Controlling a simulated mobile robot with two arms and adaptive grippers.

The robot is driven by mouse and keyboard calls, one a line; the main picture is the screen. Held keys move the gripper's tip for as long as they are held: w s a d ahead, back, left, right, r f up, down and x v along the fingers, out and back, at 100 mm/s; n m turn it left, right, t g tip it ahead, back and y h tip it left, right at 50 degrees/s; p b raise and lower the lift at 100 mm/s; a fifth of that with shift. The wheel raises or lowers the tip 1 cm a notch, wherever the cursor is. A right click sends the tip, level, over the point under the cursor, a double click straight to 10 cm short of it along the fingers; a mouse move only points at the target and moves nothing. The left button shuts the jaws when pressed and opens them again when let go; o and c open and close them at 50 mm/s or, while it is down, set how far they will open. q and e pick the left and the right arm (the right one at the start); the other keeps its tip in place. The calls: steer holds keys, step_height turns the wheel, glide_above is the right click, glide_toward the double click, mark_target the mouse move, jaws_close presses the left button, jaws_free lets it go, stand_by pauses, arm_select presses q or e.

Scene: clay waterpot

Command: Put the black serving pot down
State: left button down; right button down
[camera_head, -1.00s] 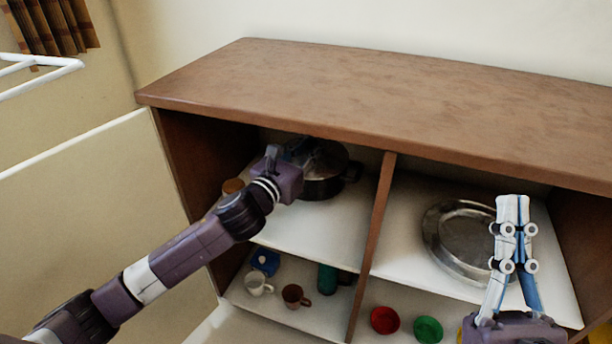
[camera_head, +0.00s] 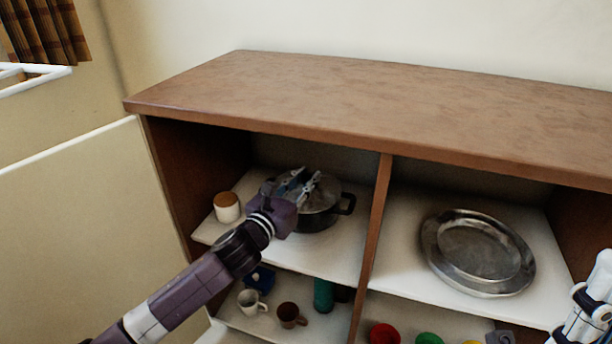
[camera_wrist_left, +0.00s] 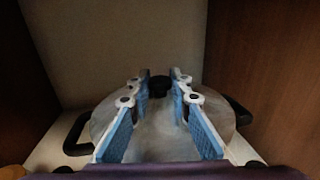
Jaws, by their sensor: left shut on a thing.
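The black serving pot (camera_head: 320,217) with a grey metal lid (camera_head: 327,190) is upright in the upper left compartment of the cabinet. My left gripper (camera_head: 301,184) reaches in from the front left, over the lid. In the left wrist view, its blue-padded fingers are shut on the dark lid knob (camera_wrist_left: 159,88), with the pot's side handles (camera_wrist_left: 76,138) to either side. I cannot tell whether the pot's base touches the shelf (camera_head: 270,242). My right gripper (camera_head: 592,288) is at the right edge, partly cut off.
A white jar with a brown lid (camera_head: 227,208) stands left of the pot. The wooden divider (camera_head: 373,235) is to its right. A metal plate (camera_head: 478,252) lies in the right compartment. Cups and bowls stand on the lower shelf.

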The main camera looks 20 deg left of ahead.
arm_select(q)
step_height(320, 180, down, 2)
steer(key=shift+f+b, duration=0.25)
steer(key=shift+b, duration=0.3)
steer(key=shift+r, duration=0.1)
steer(key=c, duration=2.1)
jaws_free()
steer(key=shift+f, duration=0.35)
steer(key=o, duration=0.3)
steer(key=shift+o, duration=0.2)
steer(key=shift+s+r, duration=0.1)
